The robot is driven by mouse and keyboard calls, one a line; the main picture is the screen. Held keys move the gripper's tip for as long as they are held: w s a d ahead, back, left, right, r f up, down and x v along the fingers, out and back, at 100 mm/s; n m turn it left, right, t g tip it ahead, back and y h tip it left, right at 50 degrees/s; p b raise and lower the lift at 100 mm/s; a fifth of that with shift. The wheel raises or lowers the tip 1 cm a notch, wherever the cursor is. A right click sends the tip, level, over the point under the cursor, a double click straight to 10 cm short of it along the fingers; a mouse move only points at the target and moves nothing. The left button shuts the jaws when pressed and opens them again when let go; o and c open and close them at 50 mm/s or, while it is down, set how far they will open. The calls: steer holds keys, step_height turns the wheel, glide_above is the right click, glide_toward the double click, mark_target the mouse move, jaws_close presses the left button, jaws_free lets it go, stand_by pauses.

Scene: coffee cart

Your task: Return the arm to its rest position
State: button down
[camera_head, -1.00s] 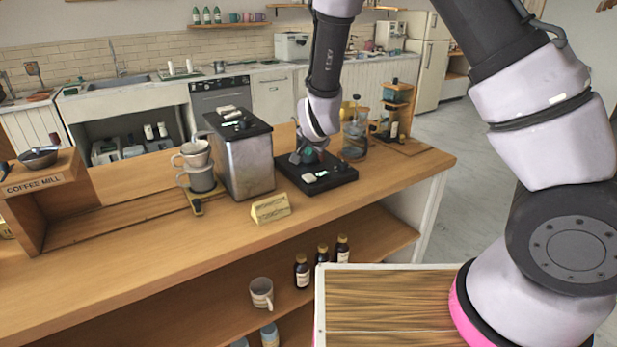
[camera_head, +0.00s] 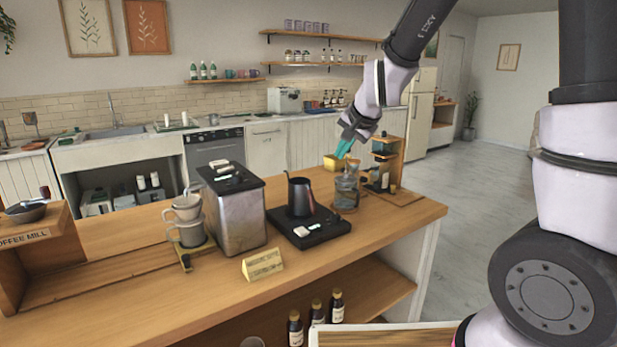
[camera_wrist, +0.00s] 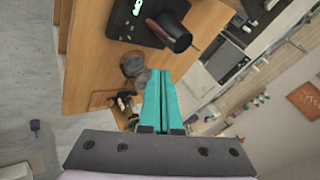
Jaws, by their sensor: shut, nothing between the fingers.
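My gripper (camera_head: 344,148) is in the air above the right part of the counter, near the glass carafe and the wooden stand. Its teal fingers are together with nothing between them, and they also show closed in the wrist view (camera_wrist: 163,95). My arm reaches in from the upper right of the head view. A black gooseneck kettle (camera_head: 301,196) stands upright on a black scale base (camera_head: 329,229), left of and below my gripper in the picture. The kettle also shows in the wrist view (camera_wrist: 166,30), apart from the fingers.
A glass carafe (camera_head: 346,190) and a wooden stand (camera_head: 396,160) are close to my gripper. A steel machine (camera_head: 240,220), a dripper on a cup (camera_head: 188,235) and a sign (camera_head: 262,264) stand further left. Open floor (camera_head: 470,200) lies right of the counter.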

steer(key=s+d+r+n, duration=0.1)
steer(key=s+d+r, duration=1)
steer(key=s+d, duration=0.2)
steer(key=s, duration=0.3)
steer(key=s+d+r+n+h, duration=0.1)
steer(key=s+d+r, duration=0.1)
steer(key=s, duration=0.4)
steer(key=shift+s+d, duration=0.15)
steer(key=shift+d, duration=0.5)
steer(key=shift+r, duration=0.1)
